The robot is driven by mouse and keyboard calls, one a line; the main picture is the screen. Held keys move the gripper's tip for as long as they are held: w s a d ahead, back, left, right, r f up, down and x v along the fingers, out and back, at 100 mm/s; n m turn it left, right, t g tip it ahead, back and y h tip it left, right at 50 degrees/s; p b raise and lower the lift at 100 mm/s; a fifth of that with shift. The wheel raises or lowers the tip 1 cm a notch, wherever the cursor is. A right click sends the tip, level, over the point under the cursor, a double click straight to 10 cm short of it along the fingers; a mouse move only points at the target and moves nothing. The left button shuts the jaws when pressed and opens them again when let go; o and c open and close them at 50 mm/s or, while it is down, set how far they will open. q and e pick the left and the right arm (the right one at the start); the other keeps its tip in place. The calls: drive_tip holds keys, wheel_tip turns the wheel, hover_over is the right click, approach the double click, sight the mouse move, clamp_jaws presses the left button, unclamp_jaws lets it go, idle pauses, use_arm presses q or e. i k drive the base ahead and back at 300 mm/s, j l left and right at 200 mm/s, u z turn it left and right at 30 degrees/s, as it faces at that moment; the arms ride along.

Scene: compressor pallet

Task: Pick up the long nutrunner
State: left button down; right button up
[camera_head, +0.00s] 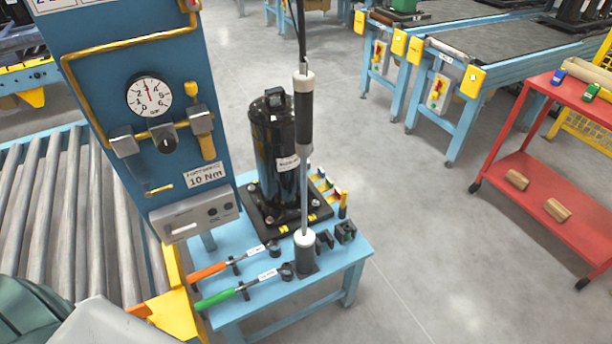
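The long nutrunner (304,120) stands upright near the middle of the head view. It has a dark grip with pale collars and a long thin grey shaft, and a dark cable or hose runs up from its top out of the picture. Its lower end is in or on a dark socket holder (306,262) with a pale collar, on the small light-blue table (258,307). It passes in front of a black compressor (272,140). Neither of my grippers shows in this view, and nothing is seen holding the nutrunner.
Orange-handled (208,272) and green-handled (215,299) wrenches lie left of the holder. A blue panel with a round gauge (149,96) rises at the left, beside a roller conveyor (60,200). A red cart (540,170) stands at the right. Grey floor (440,260) between is clear.

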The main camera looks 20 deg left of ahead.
sight(303, 79)
drive_tip(key=u, duration=0.75)
drive_tip(key=i+l+u, duration=0.4)
drive_tip(key=l, duration=0.2)
drive_tip(key=k, duration=0.05)
